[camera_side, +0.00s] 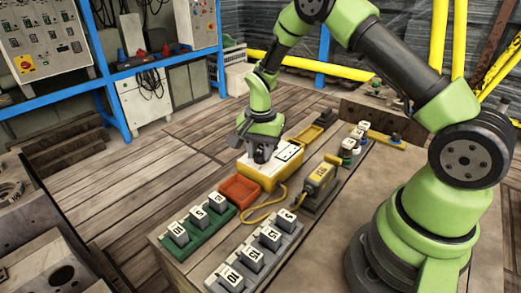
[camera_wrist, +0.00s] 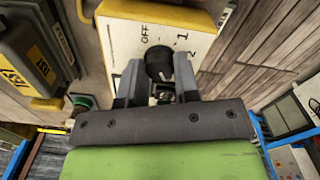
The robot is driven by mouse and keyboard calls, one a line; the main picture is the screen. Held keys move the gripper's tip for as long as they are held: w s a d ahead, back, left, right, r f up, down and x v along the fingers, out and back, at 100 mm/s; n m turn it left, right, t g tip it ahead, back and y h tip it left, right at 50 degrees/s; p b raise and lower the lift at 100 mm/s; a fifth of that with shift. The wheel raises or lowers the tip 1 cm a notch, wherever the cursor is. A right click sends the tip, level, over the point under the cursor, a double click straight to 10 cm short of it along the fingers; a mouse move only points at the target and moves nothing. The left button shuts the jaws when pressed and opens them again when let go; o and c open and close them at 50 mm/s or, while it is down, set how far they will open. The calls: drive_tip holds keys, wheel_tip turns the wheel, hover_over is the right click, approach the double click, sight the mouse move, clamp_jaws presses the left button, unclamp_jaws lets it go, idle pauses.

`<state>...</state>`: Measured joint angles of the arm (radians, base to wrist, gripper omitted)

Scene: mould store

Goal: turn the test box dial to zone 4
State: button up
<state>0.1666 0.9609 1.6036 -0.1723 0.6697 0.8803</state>
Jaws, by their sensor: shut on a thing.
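The test box (camera_side: 262,175) is yellow with a white top face and stands on the table in the side view. In the wrist view its white face (camera_wrist: 125,45) shows the marks OFF, 1 and 2; any other marks are hidden. The black dial (camera_wrist: 159,62) sits between the two fingers of my gripper (camera_wrist: 158,78), which is shut on it. I cannot tell where the dial points. In the side view my gripper (camera_side: 262,155) comes down onto the top of the box and hides the dial.
An orange tray (camera_side: 239,191) sits just left of the box, and a yellow tray (camera_side: 303,139) behind it. A yellow-grey device (camera_side: 319,182) with a yellow cable stands to the right. Green (camera_side: 203,236) and grey (camera_side: 262,262) racks hold numbered blocks in front.

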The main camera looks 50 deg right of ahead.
idle(0.3)
drive_tip(key=o, duration=0.9)
drive_tip(key=shift+o, duration=0.2)
wheel_tip(320, 180, up, 10)
drive_tip(key=shift+r, duration=0.1)
wheel_tip(320, 180, up, 9)
drive_tip(key=n+t, duration=0.2)
drive_tip(key=n, duration=0.1)
hover_over(261, 154)
drive_tip(key=s+a, duration=0.3)
drive_tip(key=s, duration=0.1)
drive_tip(key=s+a+r+n+t+y, duration=0.1)
drive_tip(key=s+a+r+n+t, duration=0.1)
drive_tip(key=s, duration=0.6)
drive_tip(key=s+a+r+n+t+y, duration=0.1)
drive_tip(key=s+a+r+n+t, duration=0.2)
drive_tip(key=s, duration=0.5)
drive_tip(key=shift+s+a+r+n, duration=0.35)
drive_tip(key=shift+r+n, duration=0.35)
drive_tip(key=shift+n, duration=0.3)
